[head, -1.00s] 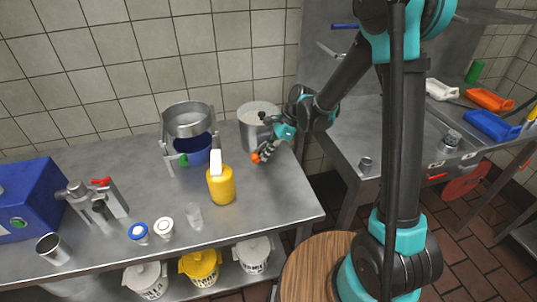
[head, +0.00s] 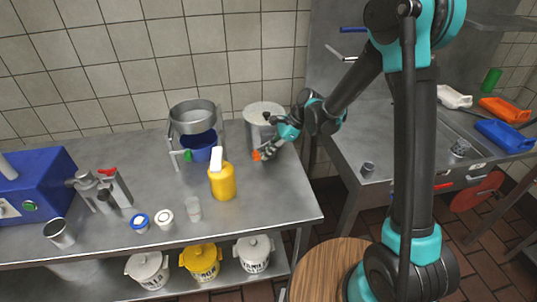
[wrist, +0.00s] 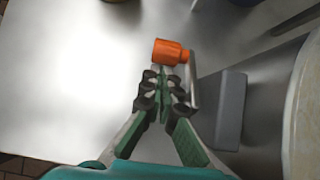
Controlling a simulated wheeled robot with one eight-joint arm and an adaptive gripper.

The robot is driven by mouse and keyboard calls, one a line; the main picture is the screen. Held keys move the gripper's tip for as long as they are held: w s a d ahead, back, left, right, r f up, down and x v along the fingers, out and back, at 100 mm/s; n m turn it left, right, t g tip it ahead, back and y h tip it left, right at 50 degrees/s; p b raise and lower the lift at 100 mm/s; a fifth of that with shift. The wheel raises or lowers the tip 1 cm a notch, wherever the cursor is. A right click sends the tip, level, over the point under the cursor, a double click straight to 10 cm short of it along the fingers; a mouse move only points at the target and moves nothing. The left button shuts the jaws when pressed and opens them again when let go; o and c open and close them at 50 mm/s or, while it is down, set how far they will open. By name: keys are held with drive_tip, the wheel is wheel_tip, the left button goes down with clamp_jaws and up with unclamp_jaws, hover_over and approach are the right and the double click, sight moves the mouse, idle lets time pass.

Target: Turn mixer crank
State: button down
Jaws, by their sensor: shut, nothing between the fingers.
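The mixer crank has an orange knob (wrist: 168,52) on a thin grey crank arm (wrist: 194,85), beside a grey block in the wrist view. The orange knob also shows small in the head view (head: 257,154), in front of a grey metal pot (head: 264,113). My gripper (wrist: 162,76) is shut and empty, its fingertips together right at the near side of the knob. I cannot tell whether they touch it. In the head view my gripper (head: 268,151) reaches down from the right to the knob.
A yellow bottle (head: 222,181) stands left of the knob, with a blue container (head: 202,154) under a metal bowl on a stand behind it. Small jars (head: 165,217) and a blue machine (head: 38,190) are further left. The counter's front right (head: 275,200) is clear.

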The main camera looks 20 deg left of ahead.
drive_tip(key=d, duration=0.1)
drive_tip(key=w+d+f, duration=0.1)
drive_tip(key=d+f, duration=0.1)
drive_tip(key=shift+w+d, duration=0.2)
drive_tip(key=shift+w, duration=0.2)
drive_tip(key=v, duration=1)
drive_tip(key=shift+y, duration=0.4)
drive_tip(key=x, duration=1)
drive_tip(key=shift+d+f, duration=0.2)
drive_tip(key=shift+d, duration=0.15)
drive_tip(key=shift+s+a+r, duration=0.25)
drive_tip(key=shift+s+a, duration=0.05)
drive_tip(key=shift+a, duration=0.2)
drive_tip(key=shift+s+a+r, duration=0.25)
drive_tip(key=shift+s+a, duration=0.05)
drive_tip(key=shift+a, duration=0.2)
drive_tip(key=shift+s+a+r, duration=0.25)
drive_tip(key=shift+a+r, duration=0.1)
drive_tip(key=shift+a, duration=0.3)
